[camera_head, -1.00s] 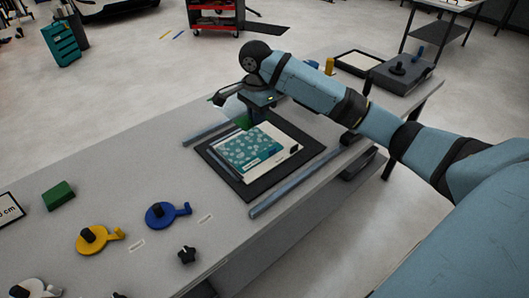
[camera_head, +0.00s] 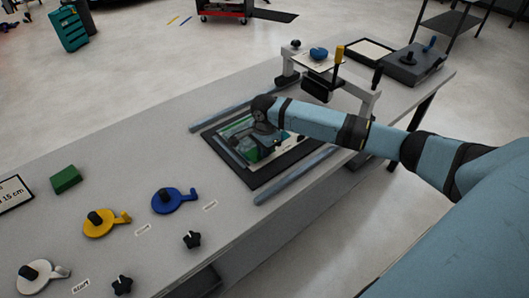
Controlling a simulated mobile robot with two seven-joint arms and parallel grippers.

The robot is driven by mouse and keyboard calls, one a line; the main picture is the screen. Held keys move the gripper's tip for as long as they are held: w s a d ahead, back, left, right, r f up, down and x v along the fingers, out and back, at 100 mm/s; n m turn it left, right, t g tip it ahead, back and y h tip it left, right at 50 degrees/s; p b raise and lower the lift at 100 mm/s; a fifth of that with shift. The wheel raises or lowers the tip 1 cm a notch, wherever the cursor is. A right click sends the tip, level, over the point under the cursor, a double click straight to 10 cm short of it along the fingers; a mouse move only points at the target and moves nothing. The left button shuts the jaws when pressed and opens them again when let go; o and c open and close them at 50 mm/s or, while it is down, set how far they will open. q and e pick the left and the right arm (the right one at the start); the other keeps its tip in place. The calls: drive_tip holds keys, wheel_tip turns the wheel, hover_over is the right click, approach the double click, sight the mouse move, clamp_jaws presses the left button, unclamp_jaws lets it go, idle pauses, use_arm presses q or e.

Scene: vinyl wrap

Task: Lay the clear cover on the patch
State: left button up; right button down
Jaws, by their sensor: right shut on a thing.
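The patch, a flat teal and white patterned sheet (camera_head: 235,129), lies on a black mat (camera_head: 264,181) in the middle of the table, largely hidden by my right arm. My right gripper (camera_head: 254,150) is low over the patch, its fingers mostly hidden behind its own wrist. It is shut on what seems to be the clear cover, by a green part (camera_head: 249,156); the cover's outline is hard to tell from the glossy, darker area over the patch. I cannot tell if the cover touches the patch. My left gripper is not in view.
Two grey rails flank the mat, one behind it (camera_head: 240,107) and one in front (camera_head: 296,175). A white frame (camera_head: 365,98) stands at the right. Yellow (camera_head: 106,224), blue (camera_head: 167,203) and white (camera_head: 33,276) levers and a green block (camera_head: 66,179) sit at the left.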

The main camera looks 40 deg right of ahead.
drive_tip(key=shift+f, duration=0.65)
drive_tip(key=c, duration=1.3)
unclamp_jaws()
drive_tip(key=shift+f, duration=0.1)
wheel_tip(320, 180, up, 12)
drive_tip(key=shift+r, duration=0.2)
